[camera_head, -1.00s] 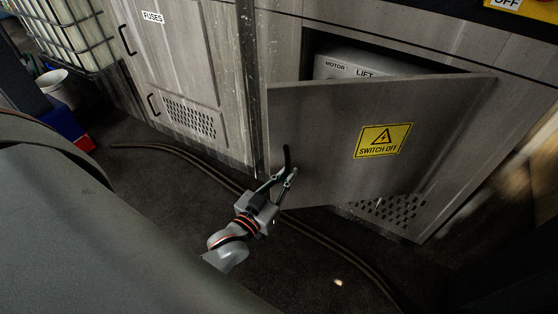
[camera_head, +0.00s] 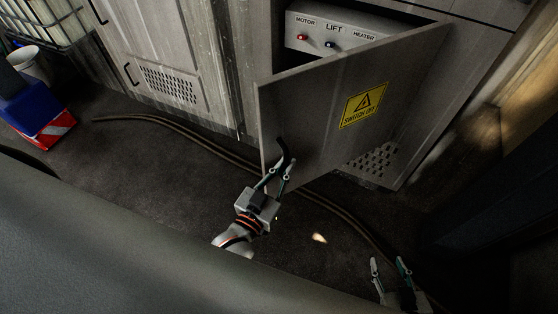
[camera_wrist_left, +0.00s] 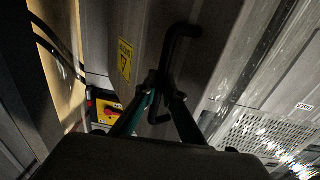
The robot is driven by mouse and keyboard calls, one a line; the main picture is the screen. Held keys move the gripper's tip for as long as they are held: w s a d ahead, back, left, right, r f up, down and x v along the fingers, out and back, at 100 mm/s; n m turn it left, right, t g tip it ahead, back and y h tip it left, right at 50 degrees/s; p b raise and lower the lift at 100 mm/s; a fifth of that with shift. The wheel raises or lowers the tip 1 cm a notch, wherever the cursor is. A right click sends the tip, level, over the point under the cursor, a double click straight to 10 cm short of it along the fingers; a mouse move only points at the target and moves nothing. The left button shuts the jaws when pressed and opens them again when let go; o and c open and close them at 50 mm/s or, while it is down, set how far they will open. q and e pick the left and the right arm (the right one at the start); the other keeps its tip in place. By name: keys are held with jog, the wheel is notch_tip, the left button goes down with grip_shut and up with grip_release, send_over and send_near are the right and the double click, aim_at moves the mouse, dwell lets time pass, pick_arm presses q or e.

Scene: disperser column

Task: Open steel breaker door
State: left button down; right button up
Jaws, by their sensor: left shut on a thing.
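The steel breaker door (camera_head: 310,115) stands partly open, swung out from the cabinet on its right side, with a yellow SWITCH OFF sign on its face. Its black handle (camera_head: 283,152) is near the free left edge. My left gripper (camera_head: 279,170) is shut on that handle; the left wrist view also shows the fingers at the black handle (camera_wrist_left: 181,45).
A dark cable or hose (camera_head: 215,154) runs along the floor below the door. A closed cabinet door with a vent (camera_head: 168,84) is to the left. A blue and red box (camera_head: 38,120) and a white bucket (camera_head: 30,65) stand far left. The floor before the cabinet is mostly clear.

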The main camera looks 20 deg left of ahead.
pick_arm(q)
jog(key=shift+s+d, duration=0.1)
jog(key=shift+d, duration=0.05)
jog(key=c, duration=2.2)
grip_release()
jog(key=shift+o, duration=0.2)
jog(key=s+a, duration=0.2)
jog(key=s, duration=0.9)
jog(key=shift+s, duration=0.4)
